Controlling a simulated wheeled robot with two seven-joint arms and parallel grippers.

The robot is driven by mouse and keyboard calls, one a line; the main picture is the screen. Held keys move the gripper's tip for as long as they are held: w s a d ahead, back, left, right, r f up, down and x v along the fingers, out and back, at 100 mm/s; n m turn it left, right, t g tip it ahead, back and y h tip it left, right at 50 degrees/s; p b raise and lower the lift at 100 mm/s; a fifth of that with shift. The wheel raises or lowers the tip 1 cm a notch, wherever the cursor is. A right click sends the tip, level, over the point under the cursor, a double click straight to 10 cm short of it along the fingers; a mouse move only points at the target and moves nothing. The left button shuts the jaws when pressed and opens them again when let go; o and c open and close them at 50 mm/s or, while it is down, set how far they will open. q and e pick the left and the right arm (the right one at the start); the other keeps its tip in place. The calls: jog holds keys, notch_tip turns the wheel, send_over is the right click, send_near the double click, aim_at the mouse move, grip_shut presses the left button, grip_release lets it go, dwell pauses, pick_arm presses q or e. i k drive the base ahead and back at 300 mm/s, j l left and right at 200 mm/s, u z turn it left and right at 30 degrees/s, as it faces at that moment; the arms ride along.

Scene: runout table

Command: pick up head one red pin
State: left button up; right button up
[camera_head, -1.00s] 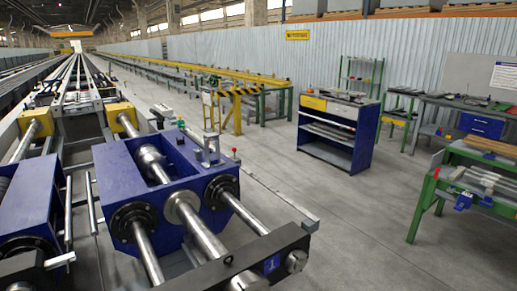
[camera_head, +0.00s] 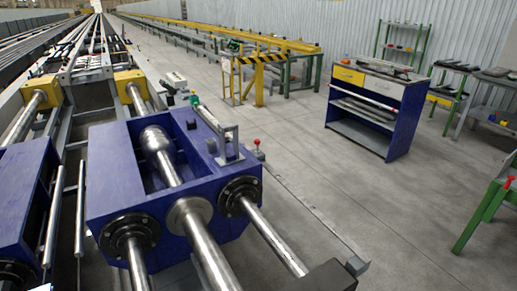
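A blue machine head (camera_head: 110,185) with steel shafts stands in the left half of the view. A small red knob (camera_head: 257,142), possibly the red pin, stands upright at the head's right edge, on a grey stem. Another small red-topped piece (camera_head: 508,181) is on the green bench at the right edge; I cannot tell which of these is the pin. No number plate is readable. Neither of my grippers is in view.
A grey bracket (camera_head: 228,143) stands on the head beside the knob. A blue cabinet (camera_head: 399,130) with a yellow drawer is farther back. Steel shafts (camera_head: 265,236) reach toward me, with a black block (camera_head: 330,277) at the bottom. Grey floor (camera_head: 370,205) right of the head is clear.

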aim_at(257, 141)
jog(key=i+l, duration=0.1)
jog(key=l, duration=0.55)
jog(key=i+l+u, duration=0.15)
jog(key=l, duration=0.25)
jog(key=i+l+u, duration=0.15)
jog(key=l, duration=0.3)
jog(key=i+l+u, duration=0.15)
jog(key=l, duration=0.35)
jog(key=i+l+u, duration=0.15)
jog(key=l, duration=0.3)
jog(key=i+l+u, duration=0.15)
jog(key=l, duration=0.35)
